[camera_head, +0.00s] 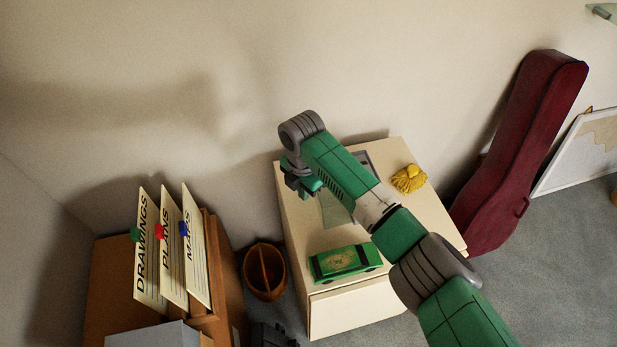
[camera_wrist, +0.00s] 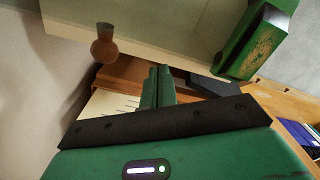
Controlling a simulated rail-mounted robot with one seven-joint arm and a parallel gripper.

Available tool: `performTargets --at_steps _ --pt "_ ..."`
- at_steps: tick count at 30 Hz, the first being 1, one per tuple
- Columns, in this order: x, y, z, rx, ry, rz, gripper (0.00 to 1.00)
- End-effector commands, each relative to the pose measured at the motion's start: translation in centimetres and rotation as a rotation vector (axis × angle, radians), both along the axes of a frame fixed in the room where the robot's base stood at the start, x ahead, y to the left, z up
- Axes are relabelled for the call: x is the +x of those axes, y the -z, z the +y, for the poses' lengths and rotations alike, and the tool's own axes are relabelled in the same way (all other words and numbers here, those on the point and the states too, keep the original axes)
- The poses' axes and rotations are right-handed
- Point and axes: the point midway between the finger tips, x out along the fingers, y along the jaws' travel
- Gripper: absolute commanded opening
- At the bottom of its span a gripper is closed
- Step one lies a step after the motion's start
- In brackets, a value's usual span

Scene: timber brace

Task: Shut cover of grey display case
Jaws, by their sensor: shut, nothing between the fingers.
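The grey display case (camera_head: 360,159) is on the cream cabinet, mostly hidden behind my arm in the head view. A grey edge shows above my forearm, and a pale see-through panel (camera_head: 334,211) shows below it. How far the cover is open cannot be told. My gripper (camera_head: 299,186) is above the cabinet's left edge, left of the case. In the wrist view its fingers (camera_wrist: 158,86) are together with nothing between them. Contact with the cover cannot be made out, and the case is not clearly seen in the wrist view.
The cream cabinet (camera_head: 302,239) also bears a green car-like box (camera_head: 345,263) at its front and a yellow bundle (camera_head: 409,178) at its right. A brown basket (camera_head: 264,272) and a file rack (camera_head: 206,262) stand left. A dark red instrument case (camera_head: 519,150) leans right.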

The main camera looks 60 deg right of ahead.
Motion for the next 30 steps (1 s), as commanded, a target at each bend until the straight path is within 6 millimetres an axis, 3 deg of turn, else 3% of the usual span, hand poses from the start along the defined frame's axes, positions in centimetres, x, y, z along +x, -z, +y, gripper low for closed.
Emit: performTargets --at_steps 30 --pt "-1.4 -0.2 -1.2 0.000 0.000 0.001 0.00"
